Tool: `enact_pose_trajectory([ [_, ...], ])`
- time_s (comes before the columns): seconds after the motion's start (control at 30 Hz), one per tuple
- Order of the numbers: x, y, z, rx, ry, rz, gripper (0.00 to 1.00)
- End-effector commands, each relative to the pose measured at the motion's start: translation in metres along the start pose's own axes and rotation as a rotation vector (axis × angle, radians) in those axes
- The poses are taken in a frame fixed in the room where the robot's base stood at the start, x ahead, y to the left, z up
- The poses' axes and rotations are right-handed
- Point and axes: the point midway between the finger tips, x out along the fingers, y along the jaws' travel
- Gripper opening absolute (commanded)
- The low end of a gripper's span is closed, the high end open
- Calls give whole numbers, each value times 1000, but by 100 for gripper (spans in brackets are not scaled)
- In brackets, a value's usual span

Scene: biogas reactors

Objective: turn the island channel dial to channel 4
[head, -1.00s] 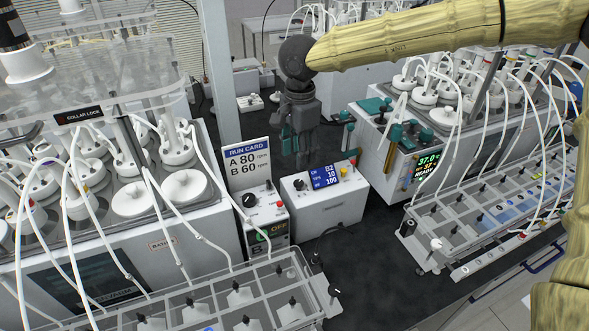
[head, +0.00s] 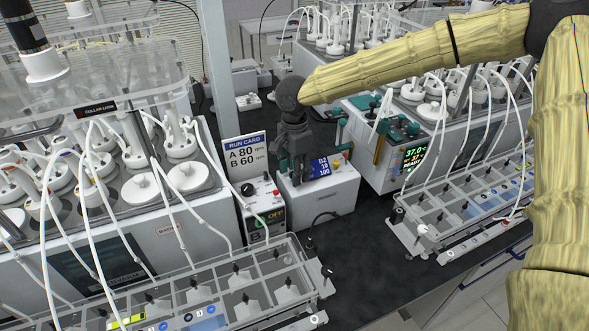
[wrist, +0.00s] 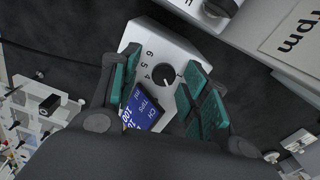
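The island channel dial (wrist: 163,76) is a black round knob on a white control box (head: 340,190). In the wrist view the numbers 6, 5 and 4 show around its left side. Its pointer is too small to read surely. My gripper (wrist: 160,62) is open, with its teal-padded fingers on either side of the dial and visible gaps to it. I cannot tell how far above the dial the fingertips are. In the head view my gripper (head: 290,172) is over the box's left part and hides the dial. The box's blue display (head: 322,167) is partly covered.
A run card (head: 246,156) reading A 80, B 60 stands behind a neighbouring unit (head: 264,210) with a black knob and green OFF display, left of the box. Tube racks (head: 318,275) and reactor units (head: 408,160) stand around. Dark bench (head: 375,260) is clear in front.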

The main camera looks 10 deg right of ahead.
Motion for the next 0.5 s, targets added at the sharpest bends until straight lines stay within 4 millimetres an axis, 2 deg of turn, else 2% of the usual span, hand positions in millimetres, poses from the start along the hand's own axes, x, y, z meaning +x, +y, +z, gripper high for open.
enact_pose_trajectory([
  [0.03,2,0,0,1,0,2,37],
  [0.23,1,-1,-1,1,0,0,0],
  [0.5,-1,-2,0,1,0,-2,0],
])
